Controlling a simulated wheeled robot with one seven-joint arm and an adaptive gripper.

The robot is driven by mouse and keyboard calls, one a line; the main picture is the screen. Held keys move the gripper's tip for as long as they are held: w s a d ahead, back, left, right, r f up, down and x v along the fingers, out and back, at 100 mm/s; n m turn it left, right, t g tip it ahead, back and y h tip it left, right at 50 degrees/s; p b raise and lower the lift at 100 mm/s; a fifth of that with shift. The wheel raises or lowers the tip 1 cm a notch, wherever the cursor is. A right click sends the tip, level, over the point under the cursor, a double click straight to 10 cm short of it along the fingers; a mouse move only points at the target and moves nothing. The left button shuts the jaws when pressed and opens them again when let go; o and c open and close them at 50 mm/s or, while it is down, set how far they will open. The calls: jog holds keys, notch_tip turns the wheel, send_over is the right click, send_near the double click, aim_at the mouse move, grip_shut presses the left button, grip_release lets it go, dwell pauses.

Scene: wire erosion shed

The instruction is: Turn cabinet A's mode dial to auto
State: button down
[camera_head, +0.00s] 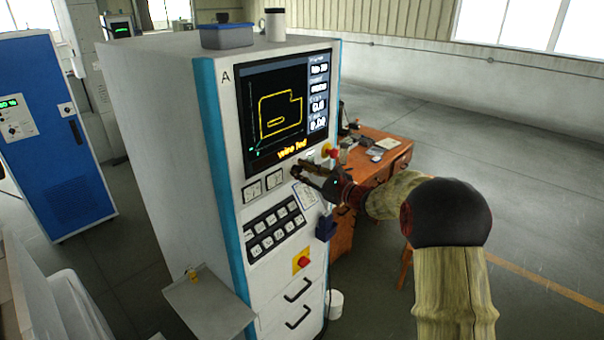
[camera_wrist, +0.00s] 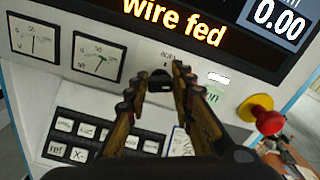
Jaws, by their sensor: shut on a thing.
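Cabinet A (camera_head: 165,140) is a tall white cabinet with teal edges, an "A" mark and a lit screen reading "wire fed". My gripper (camera_head: 307,171) is at its front panel, below the screen. In the wrist view, my gripper (camera_wrist: 161,82) has its two fingers closed in on the small dark mode dial (camera_wrist: 160,74), which sits between the fingertips. A small "auto" label shows just above the dial. The fingers cover much of the dial, so I cannot tell where its pointer stands. The dial is hidden in the head view.
A red emergency knob (camera_wrist: 261,113) projects right of the dial. Two meters (camera_wrist: 66,45) and a button pad (camera_wrist: 85,130) lie left and below. A red switch on a yellow plate (camera_head: 301,262) is lower. A shelf (camera_head: 210,302) juts out; a desk (camera_head: 375,165) stands behind.

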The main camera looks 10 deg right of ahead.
jog(key=shift+f+b, duration=0.15)
jog(key=shift+b, duration=0.25)
jog(key=n+b, duration=0.1)
jog(key=b, duration=0.1)
jog(key=n+b, duration=0.1)
jog(key=b, duration=0.1)
jog(key=shift+f, duration=0.25)
jog(key=n+b, duration=1.1)
jog(key=b, duration=1.1)
jog(key=shift+s+a+f, duration=0.1)
jog(key=shift+a, duration=0.05)
jog(key=shift+n+b, duration=0.45)
jog(key=shift+n, duration=0.05)
jog(key=c, duration=1.6)
grip_release()
jog(key=shift+o, duration=0.3)
